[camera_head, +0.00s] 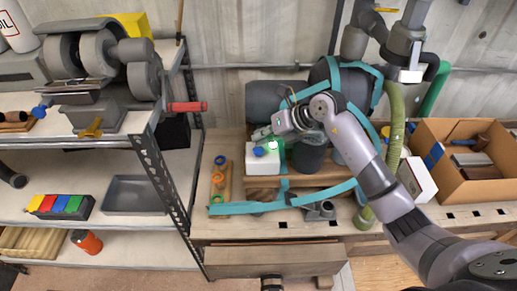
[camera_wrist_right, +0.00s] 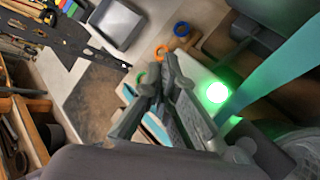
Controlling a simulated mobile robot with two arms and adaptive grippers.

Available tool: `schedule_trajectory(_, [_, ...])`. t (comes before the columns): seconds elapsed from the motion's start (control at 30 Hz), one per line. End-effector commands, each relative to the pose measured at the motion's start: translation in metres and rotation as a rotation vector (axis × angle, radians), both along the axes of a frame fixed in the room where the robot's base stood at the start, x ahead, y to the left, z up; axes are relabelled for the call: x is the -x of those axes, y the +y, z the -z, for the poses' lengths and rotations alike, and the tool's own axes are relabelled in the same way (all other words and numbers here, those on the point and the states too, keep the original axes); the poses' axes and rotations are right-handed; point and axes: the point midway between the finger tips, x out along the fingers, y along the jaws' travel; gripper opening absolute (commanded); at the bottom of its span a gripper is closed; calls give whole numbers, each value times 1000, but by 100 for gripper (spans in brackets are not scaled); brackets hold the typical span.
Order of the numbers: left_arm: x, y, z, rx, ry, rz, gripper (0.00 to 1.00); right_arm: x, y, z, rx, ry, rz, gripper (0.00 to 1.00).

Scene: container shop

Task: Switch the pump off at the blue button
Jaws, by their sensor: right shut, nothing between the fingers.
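The blue button (camera_head: 258,151) is on top of a white box (camera_head: 259,164) on the workbench. A green lamp (camera_head: 273,145) beside the button glows; it also glows in the right wrist view (camera_wrist_right: 217,92). The dark pump body (camera_head: 309,152) stands right of the box. My right gripper (camera_head: 262,133) is shut and empty, close above and behind the button; I cannot tell whether it touches anything. In the right wrist view its fingers (camera_wrist_right: 166,75) lie together over the box's near side, and the button is hidden. My left gripper is not in view.
Teal straps or pipes (camera_head: 250,208) frame the pump. A rack with colored rings (camera_head: 219,180) stands left of the box. A metal shelf post (camera_head: 165,190) rises farther left. A cardboard box (camera_head: 445,180) and a green hose (camera_head: 396,120) are at the right.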

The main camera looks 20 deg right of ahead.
Motion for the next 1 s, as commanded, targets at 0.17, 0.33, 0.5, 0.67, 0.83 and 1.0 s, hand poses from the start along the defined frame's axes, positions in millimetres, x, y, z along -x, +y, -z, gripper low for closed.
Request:
schedule_trajectory(0.17, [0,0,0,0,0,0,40,0,0,0,0,0,0,0])
schedule_trajectory(0.33, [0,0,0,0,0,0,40,0,0,0,0,0,0,0])
schedule_trajectory(0.5, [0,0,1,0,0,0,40,0,0,1,0,0,0,0])
schedule_trajectory(0.67, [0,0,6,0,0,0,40,0,0,7,2,0,-1,0])
schedule_trajectory(0.83, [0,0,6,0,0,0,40,0,0,8,-1,-1,0,0])
schedule_trajectory(1.0, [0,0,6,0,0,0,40,0,0,8,-1,0,-1,0])
